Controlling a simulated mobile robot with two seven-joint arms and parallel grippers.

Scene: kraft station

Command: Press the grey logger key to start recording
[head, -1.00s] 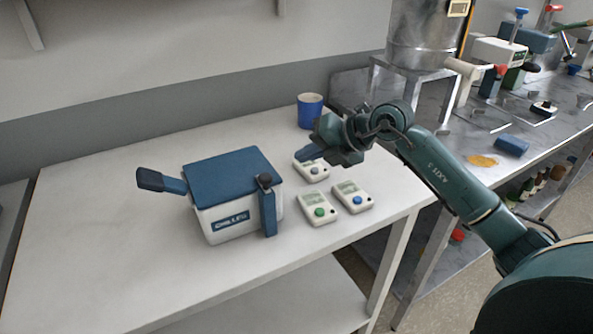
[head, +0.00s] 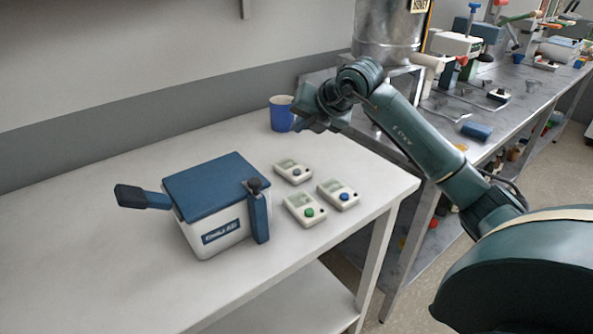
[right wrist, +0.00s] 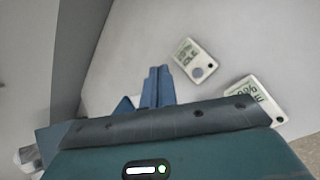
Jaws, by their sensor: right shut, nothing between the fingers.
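The logger with the grey key (head: 293,171) lies on the white table, farthest back of three pale loggers. In the right wrist view this logger (right wrist: 190,55) shows a round grey key (right wrist: 198,72) and dark display text too small to read surely. My right gripper (head: 298,126) is above and behind it in the head view, clear of the key. In the right wrist view its blue fingers (right wrist: 158,87) are together and empty, pointing left of the logger. My left gripper is not in view.
Loggers with a green key (head: 304,209) and a blue key (head: 338,194) lie in front. A blue-lidded cooler box (head: 212,187) stands to the left. A blue cup (head: 281,118) stands behind, near the right arm. The table's left part is clear.

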